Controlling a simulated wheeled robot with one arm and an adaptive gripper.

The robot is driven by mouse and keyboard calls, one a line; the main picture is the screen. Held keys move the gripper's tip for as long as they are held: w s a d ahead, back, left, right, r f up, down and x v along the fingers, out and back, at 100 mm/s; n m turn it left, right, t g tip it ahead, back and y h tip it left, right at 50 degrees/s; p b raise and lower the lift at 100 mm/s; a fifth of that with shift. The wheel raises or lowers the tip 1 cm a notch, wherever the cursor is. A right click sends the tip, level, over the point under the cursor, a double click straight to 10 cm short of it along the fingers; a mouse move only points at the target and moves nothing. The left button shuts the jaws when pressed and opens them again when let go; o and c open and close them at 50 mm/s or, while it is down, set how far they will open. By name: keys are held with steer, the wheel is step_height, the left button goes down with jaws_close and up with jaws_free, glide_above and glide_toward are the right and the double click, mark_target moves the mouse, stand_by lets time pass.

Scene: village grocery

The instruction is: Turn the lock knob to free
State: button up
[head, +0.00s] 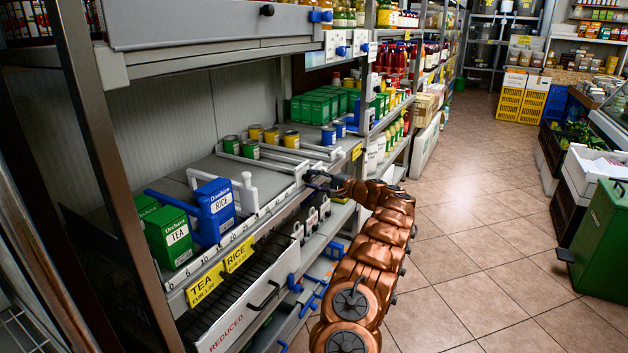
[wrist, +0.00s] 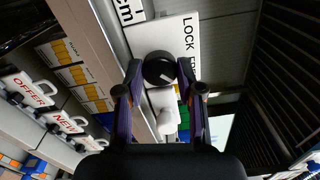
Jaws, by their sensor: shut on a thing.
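The lock knob (wrist: 158,70) is a round black knob with a short pale mark, on a white plate (wrist: 160,37) at the shelf edge. The plate reads LOCK; a second word beside it is partly covered by a finger. The mark lies on the knob's lower right in the wrist view; which word it points to is unclear. My gripper (wrist: 160,66) is shut on the knob, one finger on each side. In the head view my gripper (head: 318,181) reaches the shelf's front rail, and the knob is hidden there.
A white slider-like piece (head: 246,192) stands on the ruled shelf rail, near a blue RICE box (head: 215,208) and green TEA box (head: 169,238). Several cans stand behind. White-handled OFFER and NEW tags (wrist: 30,90) hang below. The tiled aisle (head: 470,220) at right is clear.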

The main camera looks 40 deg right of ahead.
steer(key=o, duration=1.2)
steer(key=shift+c, duration=0.2)
steer(key=v, duration=1.2)
